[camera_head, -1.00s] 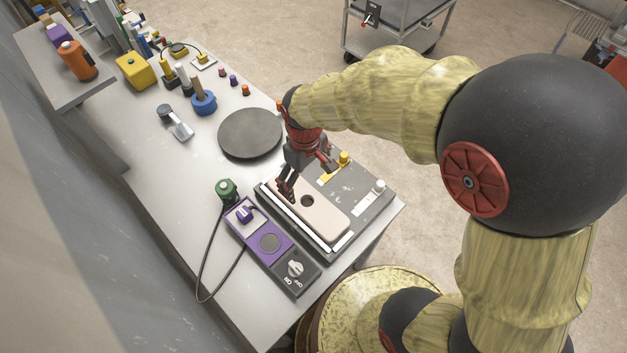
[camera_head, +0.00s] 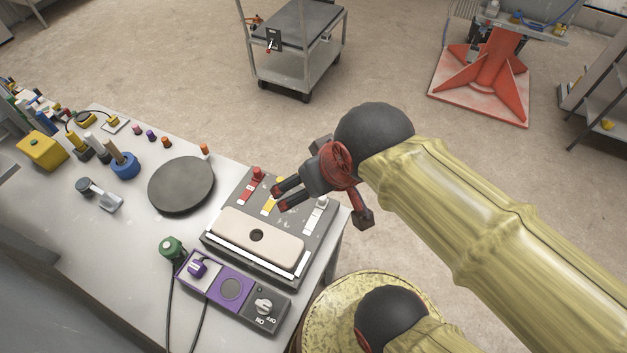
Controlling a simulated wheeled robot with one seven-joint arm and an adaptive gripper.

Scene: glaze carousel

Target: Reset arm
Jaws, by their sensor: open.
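My gripper (camera_head: 281,198) is open and empty. It is beside the right side of the workbench (camera_head: 130,250), with its dark red-tipped fingers pointing left over the grey slider panel (camera_head: 314,232). Whether the fingers touch anything on the panel cannot be told, but they look raised above it. My yellow arm reaches in from the right edge of the picture.
The panel bears a beige plate with a hole (camera_head: 270,246) and red, yellow and white sliders. A purple control box (camera_head: 212,273) with a knob, a round dark disc (camera_head: 181,185) and a blue ring (camera_head: 126,168) stand on the bench. A cart (camera_head: 285,71) and red stand (camera_head: 497,70) are beyond open floor.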

